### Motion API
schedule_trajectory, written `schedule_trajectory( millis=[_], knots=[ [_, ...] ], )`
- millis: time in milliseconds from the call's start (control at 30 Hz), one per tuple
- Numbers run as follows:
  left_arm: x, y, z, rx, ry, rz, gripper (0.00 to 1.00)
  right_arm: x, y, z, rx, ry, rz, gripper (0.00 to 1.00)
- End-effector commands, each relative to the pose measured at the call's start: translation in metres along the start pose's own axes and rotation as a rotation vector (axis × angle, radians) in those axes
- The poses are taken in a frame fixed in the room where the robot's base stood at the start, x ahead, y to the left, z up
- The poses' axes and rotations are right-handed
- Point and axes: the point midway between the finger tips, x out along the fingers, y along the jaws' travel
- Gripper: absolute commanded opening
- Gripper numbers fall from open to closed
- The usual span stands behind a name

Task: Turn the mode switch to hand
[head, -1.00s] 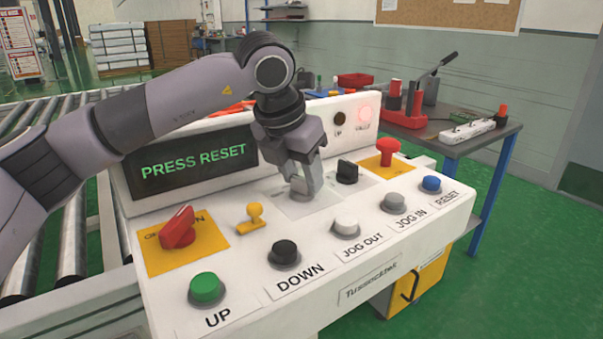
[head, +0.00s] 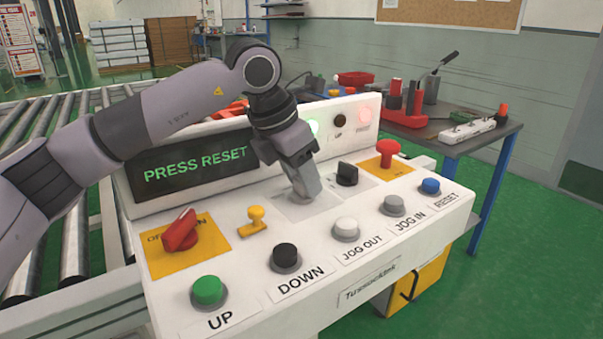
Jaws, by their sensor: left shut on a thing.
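My left gripper (head: 306,193) points down onto a pale grey plate (head: 292,212) in the middle of the white control panel (head: 330,285). It is shut on the mode switch there, and its fingers hide the knob. The switch's position and the plate's lettering cannot be read. The gripper is turned and leans, with its fingertips close to the plate. A black selector knob (head: 347,174) stands just right of the fingers, apart from them. My right gripper is not in view.
A yellow key-like handle (head: 256,221) and red rotary switch (head: 181,233) are left of the gripper. A red mushroom button (head: 388,150) is right. Several push buttons line the front. The display (head: 190,165) reads PRESS RESET.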

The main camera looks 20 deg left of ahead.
Motion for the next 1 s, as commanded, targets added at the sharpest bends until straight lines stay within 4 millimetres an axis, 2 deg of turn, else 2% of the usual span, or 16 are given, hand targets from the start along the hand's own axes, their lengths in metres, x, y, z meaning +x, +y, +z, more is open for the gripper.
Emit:
schedule_trajectory(
  millis=[133,167,200,233,567,900,1000],
  knots=[
    [-0.001,0.001,-0.001,-0.002,0.002,0.001,0.12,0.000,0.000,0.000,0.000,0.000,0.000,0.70],
    [-0.001,0.001,-0.001,-0.002,0.002,0.001,0.52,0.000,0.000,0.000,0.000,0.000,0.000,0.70],
    [-0.001,0.001,-0.001,-0.002,0.002,0.001,0.65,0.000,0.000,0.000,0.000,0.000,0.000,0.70],
    [-0.001,0.001,0.000,-0.002,0.002,0.001,0.68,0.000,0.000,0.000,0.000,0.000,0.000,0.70],
    [-0.004,0.000,0.000,-0.002,0.000,0.002,0.68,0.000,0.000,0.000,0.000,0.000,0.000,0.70],
    [-0.056,0.001,0.000,-0.002,-0.001,0.002,0.68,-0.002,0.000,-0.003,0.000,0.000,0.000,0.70],
    [-0.066,0.001,0.000,-0.003,0.000,0.002,0.68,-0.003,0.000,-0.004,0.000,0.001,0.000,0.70]
  ],
)
